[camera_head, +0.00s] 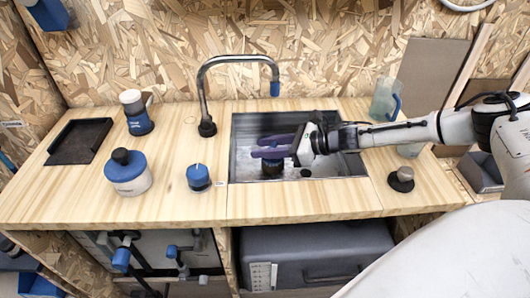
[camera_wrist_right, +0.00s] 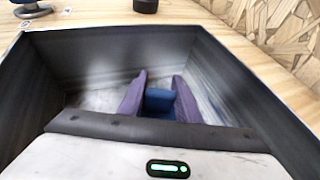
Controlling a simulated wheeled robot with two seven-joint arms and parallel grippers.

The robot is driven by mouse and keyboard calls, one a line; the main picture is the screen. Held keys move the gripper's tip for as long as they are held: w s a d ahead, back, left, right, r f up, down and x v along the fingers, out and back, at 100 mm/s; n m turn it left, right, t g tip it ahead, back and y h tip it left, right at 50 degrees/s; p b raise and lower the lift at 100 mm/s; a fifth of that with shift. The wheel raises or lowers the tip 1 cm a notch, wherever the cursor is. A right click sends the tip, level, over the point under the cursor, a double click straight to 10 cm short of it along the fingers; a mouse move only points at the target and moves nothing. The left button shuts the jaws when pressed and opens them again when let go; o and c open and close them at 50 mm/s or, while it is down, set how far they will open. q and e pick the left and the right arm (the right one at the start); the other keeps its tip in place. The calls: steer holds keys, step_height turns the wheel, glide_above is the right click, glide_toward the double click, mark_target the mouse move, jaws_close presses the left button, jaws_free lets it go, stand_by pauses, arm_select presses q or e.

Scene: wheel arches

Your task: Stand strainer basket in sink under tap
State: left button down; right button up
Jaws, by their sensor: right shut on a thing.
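The sink (camera_head: 340,166) is a dark rectangular basin set into the wooden counter; its walls also show in the wrist view (camera_wrist_right: 90,55). The curved metal tap (camera_head: 203,95) rises at the sink's left, and its blue-tipped spout hangs over the sink's back edge. My right gripper (camera_head: 262,147) reaches into the sink from the right, with purple fingers shut on a blue thing (camera_wrist_right: 160,100), which seems to be the strainer basket. In the head view its dark lower part (camera_head: 272,167) shows below the fingers; whether it touches the sink floor is unclear. My left gripper is not in view.
A blue-and-white jar (camera_head: 127,174), a small blue container (camera_head: 198,178), a white-topped bottle (camera_head: 136,115) and a black tray (camera_head: 80,142) stand left of the sink. A dark knob-like thing (camera_head: 401,180) and a clear jug (camera_head: 384,100) stand right. The counter's front strip is clear.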

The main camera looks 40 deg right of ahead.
steer(key=shift+f, duration=0.5)
steer(key=shift+f, duration=0.1)
steer(key=o, duration=1.2)
steer(key=shift+c, duration=0.2)
steer(key=shift+s+d+r, duration=0.15)
steer(key=shift+r, duration=0.05)
steer(key=v, duration=0.7)
steer(key=shift+b, duration=0.35)
